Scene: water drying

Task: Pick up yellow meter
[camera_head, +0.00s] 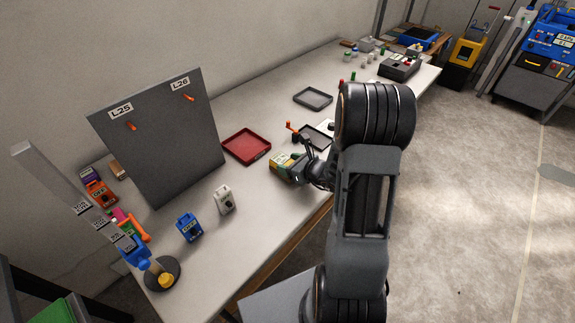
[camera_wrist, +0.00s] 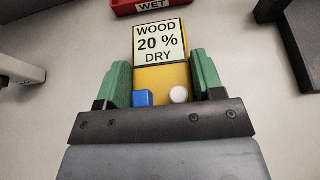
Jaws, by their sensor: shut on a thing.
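The yellow meter (camera_wrist: 162,76) shows in the wrist view with a screen reading "WOOD 20 % DRY", a blue square button and a white round knob. My gripper (camera_wrist: 162,85) has a green finger on each side of it and is shut on it. I cannot tell whether the meter touches the table.
A red tray (camera_head: 246,146) lies just left of my gripper; a dark tray (camera_head: 313,98) lies farther back. A grey panel (camera_head: 165,145) stands upright at left. A white meter (camera_head: 225,200) and a blue meter (camera_head: 189,228) stand near the front edge.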

